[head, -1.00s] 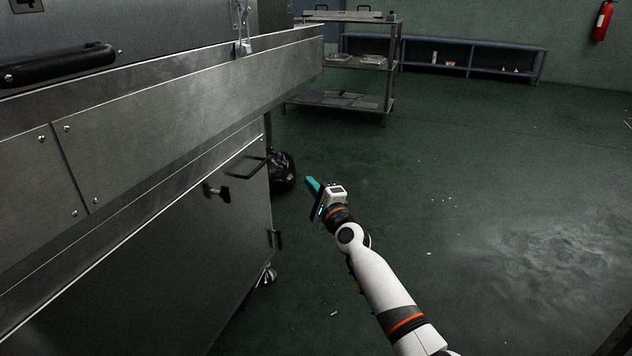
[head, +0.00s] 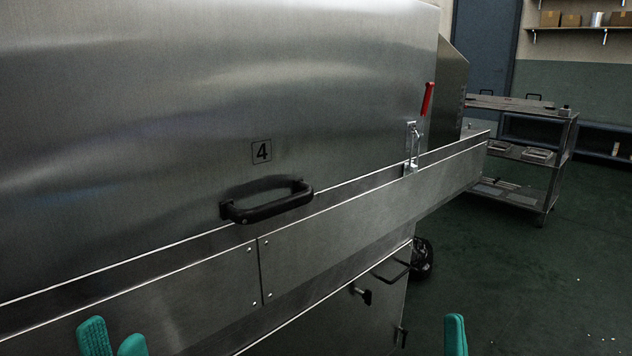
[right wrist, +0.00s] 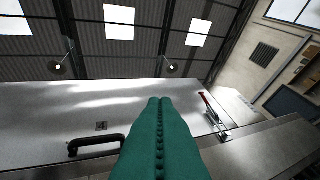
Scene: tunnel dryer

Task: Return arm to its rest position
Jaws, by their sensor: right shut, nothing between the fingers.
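My right gripper (head: 455,335) shows as a teal fingertip at the bottom right of the head view. In the right wrist view its teal fingers (right wrist: 158,125) point upward, pressed together with nothing between them. It stands apart from the steel dryer. My left gripper (head: 114,343) shows at the bottom left of the head view as two teal fingertips with a gap between them, so it is open. Nothing shows between its tips. Both arms are below the frame and hidden.
The steel dryer (head: 150,120) fills the left and middle. It bears a black handle (head: 268,206) and a red-handled latch (head: 427,98). A lower handle (head: 390,272) juts out. A metal cart (head: 560,160) stands at the right.

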